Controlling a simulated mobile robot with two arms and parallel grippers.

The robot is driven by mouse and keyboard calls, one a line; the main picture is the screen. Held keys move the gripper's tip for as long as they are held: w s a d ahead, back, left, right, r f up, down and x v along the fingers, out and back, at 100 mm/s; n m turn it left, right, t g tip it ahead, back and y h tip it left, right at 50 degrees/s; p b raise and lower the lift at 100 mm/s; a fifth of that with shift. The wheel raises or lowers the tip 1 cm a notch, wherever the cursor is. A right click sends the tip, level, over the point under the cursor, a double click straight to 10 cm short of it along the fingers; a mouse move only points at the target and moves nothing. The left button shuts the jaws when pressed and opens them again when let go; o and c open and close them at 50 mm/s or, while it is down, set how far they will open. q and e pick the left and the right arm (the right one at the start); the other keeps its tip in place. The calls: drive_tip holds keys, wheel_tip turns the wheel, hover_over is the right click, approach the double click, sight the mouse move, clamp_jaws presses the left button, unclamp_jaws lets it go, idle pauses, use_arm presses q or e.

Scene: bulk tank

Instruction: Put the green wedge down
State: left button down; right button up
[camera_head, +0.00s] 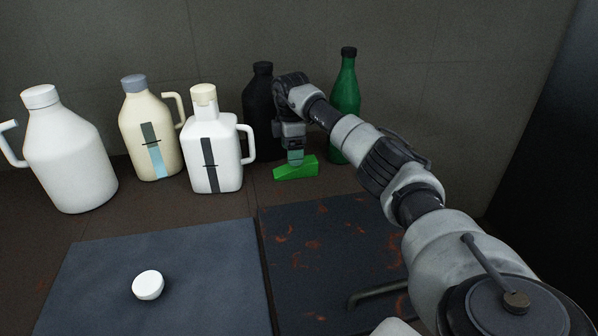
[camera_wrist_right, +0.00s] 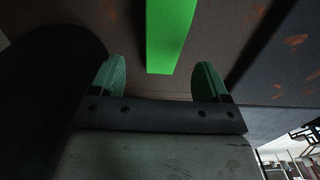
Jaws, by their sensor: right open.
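The green wedge (camera_head: 296,169) rests on the brown surface at the back, in front of the black and green bottles. It also shows in the right wrist view (camera_wrist_right: 169,35), reaching in from the top edge between the two fingers. My right gripper (camera_head: 295,157) is just above and behind the wedge in the head view. In the right wrist view my right gripper (camera_wrist_right: 160,80) is open, with a gap between each finger and the wedge. My left gripper is in neither view.
A white jug (camera_head: 68,150), a cream jug (camera_head: 150,130), a white square jug (camera_head: 212,150), a black bottle (camera_head: 261,110) and a green bottle (camera_head: 345,105) stand along the wall. A white cap (camera_head: 148,285) lies on the left dark plate (camera_head: 190,260). A rust-spotted plate (camera_head: 330,240) lies at right.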

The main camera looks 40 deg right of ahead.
sight(295, 168)
drive_tip(key=f, duration=0.3)
drive_tip(key=f+b, duration=0.1)
drive_tip(key=f, duration=0.1)
drive_tip(key=shift+s+f, duration=0.2)
drive_tip(key=shift+s, duration=0.05)
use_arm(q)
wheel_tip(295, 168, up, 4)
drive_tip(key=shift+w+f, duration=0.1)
use_arm(e)
drive_tip(key=c, duration=1.1)
drive_tip(key=shift+r, duration=0.1)
drive_tip(key=shift+c, duration=0.2)
